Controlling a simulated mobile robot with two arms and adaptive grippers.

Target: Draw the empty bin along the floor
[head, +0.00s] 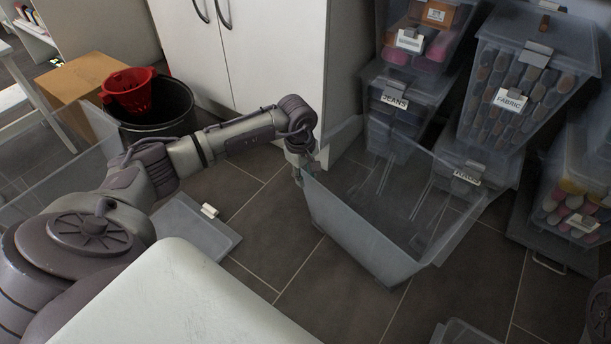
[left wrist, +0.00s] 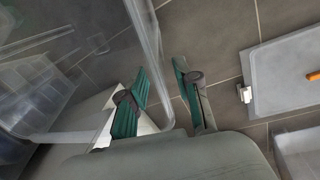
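The empty bin (head: 365,240) is a clear, open-topped plastic tub on the dark tile floor, right of centre in the head view. Nothing shows inside it. My left gripper (head: 301,172) is at the bin's left upper corner, pointing down. In the left wrist view the clear bin wall (left wrist: 150,50) runs between the two green-padded fingers of the left gripper (left wrist: 160,95), one finger on each side. A gap shows between the fingers, so they look open around the wall. Whether either pad touches it is unclear. My right gripper is not in view.
Labelled, filled bins stand stacked behind and right, including JEANS (head: 393,100) and FABRIC (head: 510,98). A flat lid (head: 190,232) lies on the floor left. A white cabinet (head: 270,50) is behind. Tile in front of the bin (head: 340,295) is mostly clear.

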